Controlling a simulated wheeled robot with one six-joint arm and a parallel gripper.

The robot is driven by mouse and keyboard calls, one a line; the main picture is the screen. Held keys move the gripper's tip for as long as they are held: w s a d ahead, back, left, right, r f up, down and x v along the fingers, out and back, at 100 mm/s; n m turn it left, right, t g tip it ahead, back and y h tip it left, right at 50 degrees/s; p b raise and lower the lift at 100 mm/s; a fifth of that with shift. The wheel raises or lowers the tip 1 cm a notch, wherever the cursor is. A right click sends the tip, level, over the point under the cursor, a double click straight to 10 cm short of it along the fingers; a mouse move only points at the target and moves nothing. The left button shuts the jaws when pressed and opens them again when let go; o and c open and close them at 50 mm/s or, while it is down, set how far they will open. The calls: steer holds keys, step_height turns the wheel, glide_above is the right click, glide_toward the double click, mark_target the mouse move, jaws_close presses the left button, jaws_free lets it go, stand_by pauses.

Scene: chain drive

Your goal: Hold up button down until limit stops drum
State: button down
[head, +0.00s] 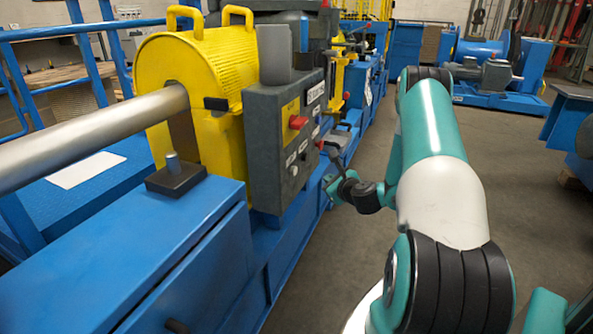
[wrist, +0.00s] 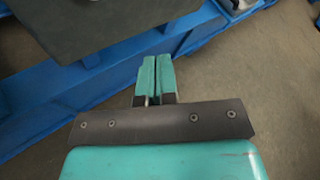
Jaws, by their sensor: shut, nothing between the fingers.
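The dark grey control box (head: 278,140) stands on the side of the blue machine in the head view. It carries a red knob (head: 298,122), small dark buttons (head: 291,160) and white labels too small to read, so I cannot tell which is the up button. My gripper (wrist: 156,62) is shut and empty in the wrist view, its teal fingers together. In the head view my gripper (head: 333,183) is small, to the right of the box and low beside it, apparently apart from the buttons. I cannot make out the drum or its limit for sure.
A yellow guard (head: 185,80) and thick steel shaft (head: 90,130) lie left of the box. A blue cabinet (head: 150,250) is in front. A lever (head: 338,160) sticks out near my gripper.

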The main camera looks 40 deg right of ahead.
mark_target(294, 171)
steer(key=w+a+p, duration=0.3)
steer(key=w+p, duration=0.1)
steer(key=w, duration=0.3)
steer(key=shift+p, duration=0.4)
steer(key=shift+w+a+p, duration=0.3)
steer(key=shift+w+p, duration=0.4)
steer(key=shift+p, duration=0.2)
stand_by(6.0)
